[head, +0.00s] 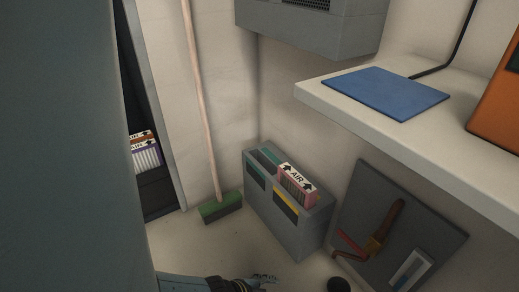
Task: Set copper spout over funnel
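I make out no copper spout and no funnel in the head view. My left gripper (268,280) shows at the bottom edge, at the end of an arm coming in from the left. It is small and partly cut off, so I cannot tell whether its fingers are open or shut. It appears in front of the floor, below the grey bin in the picture. My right gripper is not in view.
A grey bin (282,222) holds an AIR filter (297,186). A broom (219,207) leans in the corner. A white shelf (330,92) juts out at right, bearing a blue mat (388,92) and orange box (497,105). A tool board (440,232) stands below. A large grey surface blocks the left.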

